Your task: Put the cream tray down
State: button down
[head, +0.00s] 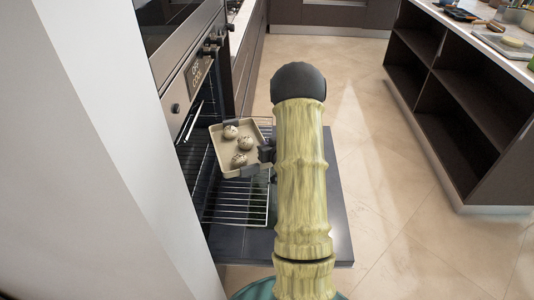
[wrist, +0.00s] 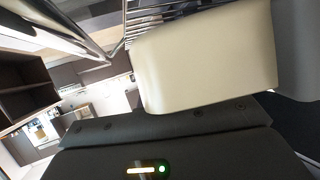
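The cream tray (head: 222,160) is in the head view at the open oven, over the wire rack (head: 240,205). Three round speckled rolls (head: 246,143) lie in it, and it has grey handles. My gripper (head: 267,153) is at the tray's right side and appears shut on its edge; my arm partly hides it. In the wrist view the tray's pale outer side (wrist: 205,60) fills the middle, close against my dark gripper body. The fingertips are not clearly visible. I cannot tell whether the tray touches the rack.
The oven door (head: 345,225) is folded down under the rack and my arm. A pale wall (head: 110,130) stands close on the left. An open-shelved counter (head: 455,110) is at the right. The floor (head: 385,220) between is clear.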

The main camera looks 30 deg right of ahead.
notch_tip(320, 180, down, 4)
jog(key=shift+r+b, duration=0.15)
jog(key=shift+b, duration=0.25)
jog(key=c, duration=2.1)
grip_release()
jog(key=o, duration=0.5)
jog(key=shift+c, duration=0.2)
jog(key=v, duration=1.2)
jog(key=shift+p, duration=0.4)
